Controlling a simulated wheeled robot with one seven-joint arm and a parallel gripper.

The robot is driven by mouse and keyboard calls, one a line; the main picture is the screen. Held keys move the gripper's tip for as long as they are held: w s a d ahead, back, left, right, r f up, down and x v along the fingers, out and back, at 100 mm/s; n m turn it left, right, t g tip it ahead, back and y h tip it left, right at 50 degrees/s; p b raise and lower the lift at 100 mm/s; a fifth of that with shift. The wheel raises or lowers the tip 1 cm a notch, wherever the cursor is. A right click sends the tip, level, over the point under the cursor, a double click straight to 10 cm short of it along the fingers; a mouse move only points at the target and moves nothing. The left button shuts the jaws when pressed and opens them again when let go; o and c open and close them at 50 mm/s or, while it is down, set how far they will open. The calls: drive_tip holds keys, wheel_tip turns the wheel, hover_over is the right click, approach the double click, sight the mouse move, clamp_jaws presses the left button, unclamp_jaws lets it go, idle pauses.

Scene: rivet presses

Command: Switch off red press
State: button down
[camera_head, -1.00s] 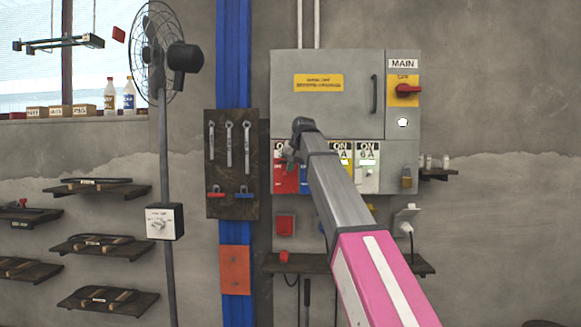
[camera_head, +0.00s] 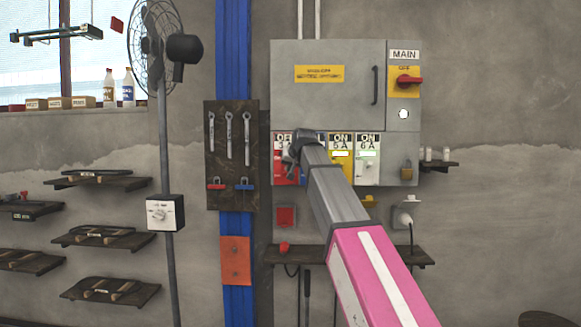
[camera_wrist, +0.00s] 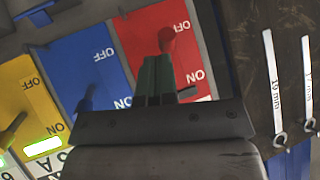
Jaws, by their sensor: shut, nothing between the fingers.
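The red press switch is a red panel (camera_wrist: 165,50) with a red-tipped lever (camera_wrist: 166,40); the wrist view shows it upside down. The lever tip lies beside the OFF word, away from ON. My gripper (camera_wrist: 168,92) is shut and empty, its dark green fingertips over the red panel just beside the lever; whether they touch it is unclear. In the head view my gripper (camera_head: 291,166) is in front of the red panel (camera_head: 281,174), hiding most of it. The label above red is partly covered and seems to start with "OF".
Blue (camera_wrist: 82,62) and yellow (camera_wrist: 25,95) switches sit alongside, their levers nearer ON. The grey cabinet (camera_head: 325,110) has a MAIN red rotary switch (camera_head: 409,82) at right. A tool board (camera_head: 230,180) with wrenches hangs left. A shelf (camera_head: 385,255) is below.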

drive_tip(key=shift+r, duration=0.1)
drive_tip(key=shift+r, duration=0.65)
